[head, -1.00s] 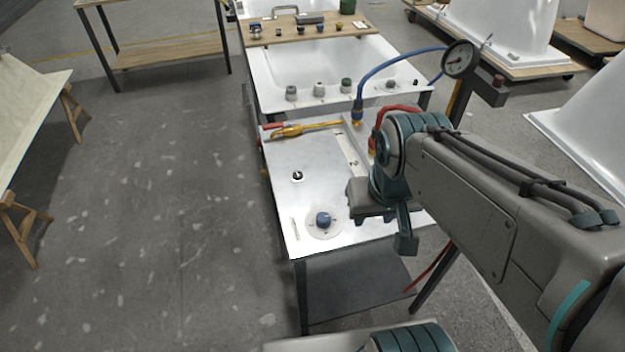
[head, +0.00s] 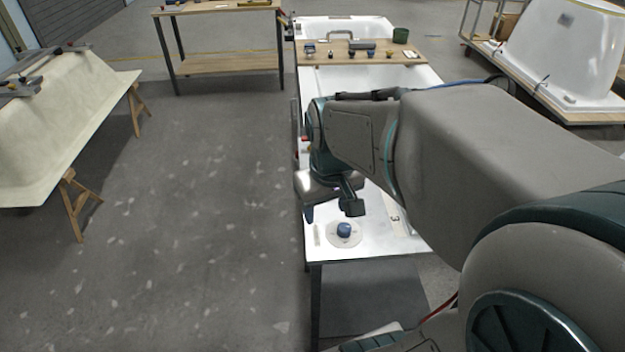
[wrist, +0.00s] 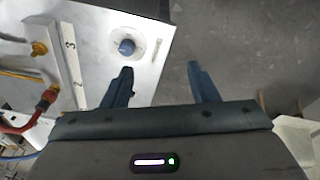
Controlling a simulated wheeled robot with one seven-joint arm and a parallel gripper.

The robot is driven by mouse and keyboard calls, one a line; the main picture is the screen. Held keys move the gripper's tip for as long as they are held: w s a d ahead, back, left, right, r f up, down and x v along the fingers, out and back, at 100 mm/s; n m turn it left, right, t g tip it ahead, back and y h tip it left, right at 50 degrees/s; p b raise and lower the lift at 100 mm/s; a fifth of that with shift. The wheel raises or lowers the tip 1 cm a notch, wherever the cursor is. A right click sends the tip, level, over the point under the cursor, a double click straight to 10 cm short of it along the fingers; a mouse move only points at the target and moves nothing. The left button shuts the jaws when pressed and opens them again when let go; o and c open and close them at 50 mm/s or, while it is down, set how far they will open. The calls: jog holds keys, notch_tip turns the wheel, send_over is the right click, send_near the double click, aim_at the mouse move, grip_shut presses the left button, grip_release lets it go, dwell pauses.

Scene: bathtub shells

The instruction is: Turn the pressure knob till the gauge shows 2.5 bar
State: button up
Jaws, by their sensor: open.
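The blue pressure knob (head: 344,229) sits on a round pale dial plate near the front end of the white bench top (head: 385,245). In the wrist view the knob (wrist: 126,47) lies just beyond my left-hand fingertip, left of the gap between the fingers. My gripper (wrist: 160,68) is open and empty. In the head view my gripper (head: 331,208) hangs behind the knob and a little to its left, apart from it. The right-hand finger is over floor, past the bench edge. The pressure gauge is not visible now; my arm covers that area.
A red hose fitting (wrist: 47,97) and yellow fittings (wrist: 38,48) lie at the left in the wrist view. A wooden board (head: 360,52) with small parts crosses the tub behind. Open floor (head: 215,200) lies left of the bench.

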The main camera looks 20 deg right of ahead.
jog(key=n+g, duration=0.1)
jog(key=g, duration=0.1)
send_over(344, 226)
notch_tip(344, 226, down, 4)
notch_tip(344, 226, down, 14)
jog(key=shift+r+p, duration=0.2)
jog(key=shift+p, duration=0.55)
jog(key=c, duration=1)
